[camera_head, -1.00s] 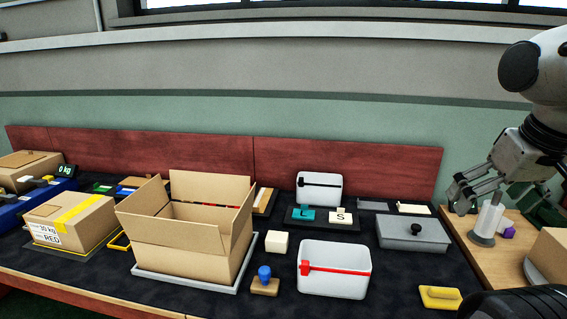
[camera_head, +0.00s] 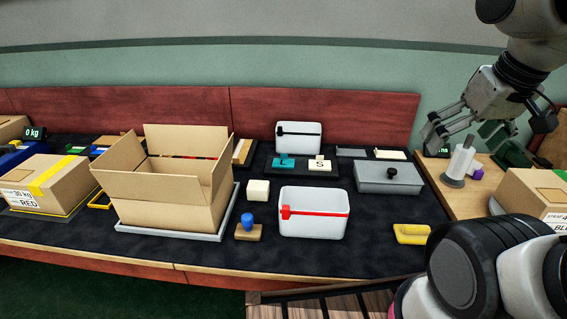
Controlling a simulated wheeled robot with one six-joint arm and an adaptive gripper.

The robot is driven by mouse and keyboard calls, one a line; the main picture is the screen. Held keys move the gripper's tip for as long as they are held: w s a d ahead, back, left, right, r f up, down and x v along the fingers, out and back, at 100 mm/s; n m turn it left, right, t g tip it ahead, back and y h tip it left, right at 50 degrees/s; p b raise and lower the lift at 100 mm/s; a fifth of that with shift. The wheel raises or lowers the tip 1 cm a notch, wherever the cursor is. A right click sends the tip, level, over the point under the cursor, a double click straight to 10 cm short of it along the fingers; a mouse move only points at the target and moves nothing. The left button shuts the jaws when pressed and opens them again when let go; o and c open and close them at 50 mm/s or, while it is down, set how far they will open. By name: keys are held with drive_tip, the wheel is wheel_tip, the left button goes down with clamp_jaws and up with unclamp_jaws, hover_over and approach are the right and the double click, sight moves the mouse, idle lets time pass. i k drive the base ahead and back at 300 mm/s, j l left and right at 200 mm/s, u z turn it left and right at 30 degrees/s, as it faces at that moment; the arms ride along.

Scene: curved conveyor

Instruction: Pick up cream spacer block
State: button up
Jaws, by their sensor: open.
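A cream block (camera_head: 258,190) sits on the dark table mat, between the open cardboard box and the white bin with the red band. A second cream piece marked "S" (camera_head: 319,164) lies on a dark tray further back, beside a teal piece. My gripper (camera_head: 440,140) is open and empty, in the air at the right, well away from the cream block, above the right end of the table.
An open cardboard box (camera_head: 120,205) stands left of the block. A blue-knobbed stamp (camera_head: 248,228) is just in front of it, and a white bin with a red band (camera_head: 330,226) is to its right. A grey lidded box (camera_head: 390,188) and yellow-handled tool (camera_head: 411,234) are further right.

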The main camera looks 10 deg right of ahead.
sight(258, 190)
drive_tip(key=i+j, duration=0.1)
drive_tip(key=j, duration=0.5)
drive_tip(key=i+j, duration=0.1)
drive_tip(key=j, duration=0.5)
drive_tip(key=i+j, duration=0.1)
drive_tip(key=j, duration=0.5)
